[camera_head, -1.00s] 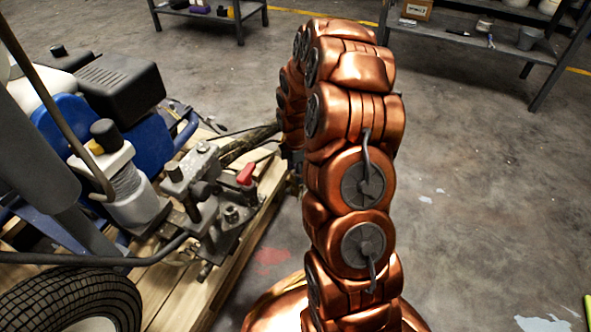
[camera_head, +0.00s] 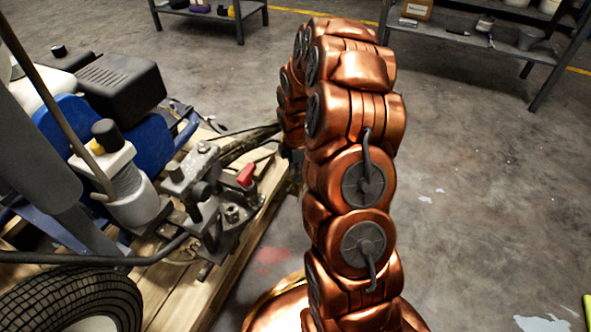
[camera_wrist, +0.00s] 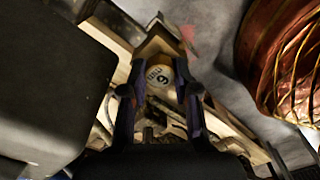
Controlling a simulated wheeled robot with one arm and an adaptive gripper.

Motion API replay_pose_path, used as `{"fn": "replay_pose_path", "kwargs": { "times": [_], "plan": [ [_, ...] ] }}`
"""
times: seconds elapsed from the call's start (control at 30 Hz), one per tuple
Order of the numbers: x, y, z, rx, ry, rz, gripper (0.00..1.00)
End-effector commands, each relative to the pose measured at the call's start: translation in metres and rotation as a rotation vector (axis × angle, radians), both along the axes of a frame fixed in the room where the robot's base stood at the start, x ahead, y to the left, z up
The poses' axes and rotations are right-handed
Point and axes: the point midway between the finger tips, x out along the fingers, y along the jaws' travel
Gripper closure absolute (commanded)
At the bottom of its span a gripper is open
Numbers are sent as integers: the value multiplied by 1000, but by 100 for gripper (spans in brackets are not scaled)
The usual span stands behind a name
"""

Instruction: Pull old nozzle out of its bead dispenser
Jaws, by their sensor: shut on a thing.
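The gripper is shut on this piece, which I take to be the old nozzle. The bead dispenser around it is dark and cluttered, and I cannot tell whether the piece is still seated. In the head view my arm hides the gripper and the nozzle. The blue and black line striper (camera_head: 150,130) stands at the left.
The striper is on a wooden pallet (camera_head: 231,270). A red lever (camera_head: 247,175) and a white canister (camera_head: 130,190) are on it. A large black tyre (camera_head: 65,305) is at lower left. Metal shelves (camera_head: 470,38) stand behind.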

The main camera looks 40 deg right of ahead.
Motion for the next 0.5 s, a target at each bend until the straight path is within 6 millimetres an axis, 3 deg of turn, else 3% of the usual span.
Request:
{"fn": "replay_pose_path", "kwargs": {
  "times": [0.5],
  "plan": [
    [0, 0, 9, 0, 0, 0, 100]
  ]
}}
